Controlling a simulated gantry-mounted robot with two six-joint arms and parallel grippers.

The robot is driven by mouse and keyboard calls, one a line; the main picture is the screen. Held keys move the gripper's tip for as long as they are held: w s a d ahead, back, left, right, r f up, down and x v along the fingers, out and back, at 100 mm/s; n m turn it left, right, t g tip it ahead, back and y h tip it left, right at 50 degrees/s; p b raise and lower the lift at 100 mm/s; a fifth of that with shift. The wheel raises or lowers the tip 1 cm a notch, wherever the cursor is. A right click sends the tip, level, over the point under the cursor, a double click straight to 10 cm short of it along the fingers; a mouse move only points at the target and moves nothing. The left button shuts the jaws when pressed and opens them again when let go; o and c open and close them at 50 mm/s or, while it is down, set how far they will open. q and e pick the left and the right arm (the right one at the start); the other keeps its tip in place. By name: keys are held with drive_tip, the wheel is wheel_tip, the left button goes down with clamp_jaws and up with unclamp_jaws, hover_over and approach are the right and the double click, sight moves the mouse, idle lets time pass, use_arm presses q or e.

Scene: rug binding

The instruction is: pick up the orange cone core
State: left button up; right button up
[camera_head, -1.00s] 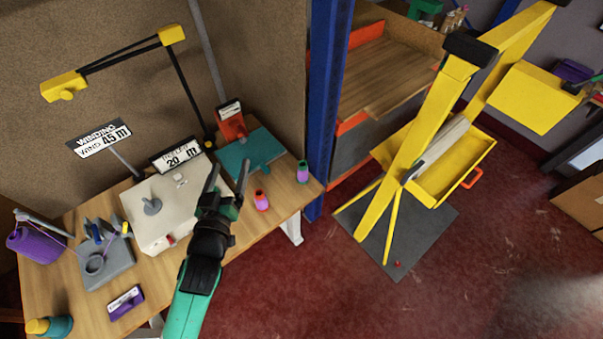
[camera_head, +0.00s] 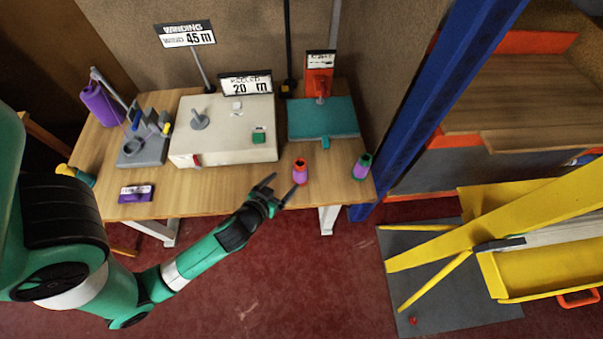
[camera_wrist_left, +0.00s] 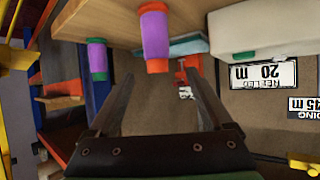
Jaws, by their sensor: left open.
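The orange cone core (camera_head: 300,171), with purple thread wound round it, stands upright at the front right edge of the wooden table. My left gripper (camera_head: 284,186) is open and empty just in front of it, to its lower left in the head view, with the fingers pointing toward it. In the left wrist view, which looks upside down, the orange cone core (camera_wrist_left: 156,38) appears above the gap between the open fingers, not gripped. My right gripper is not in view.
A green cone core (camera_head: 362,166) with purple thread stands to the right, by the table corner. A teal pad (camera_head: 322,119) and a pale box-shaped machine (camera_head: 225,145) lie behind. A blue post (camera_head: 440,95) and yellow frame (camera_head: 490,220) stand right.

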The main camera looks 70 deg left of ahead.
sight(297, 170)
use_arm(q)
drive_tip(key=x, duration=0.6)
drive_tip(key=shift+r+b, duration=0.1)
drive_tip(key=shift+b, duration=0.25)
drive_tip(key=b+x, duration=0.1)
drive_tip(key=x, duration=0.4)
drive_tip(key=shift+w, duration=0.35)
drive_tip(key=shift+d, duration=0.1)
drive_tip(key=shift+r, duration=0.1)
clamp_jaws()
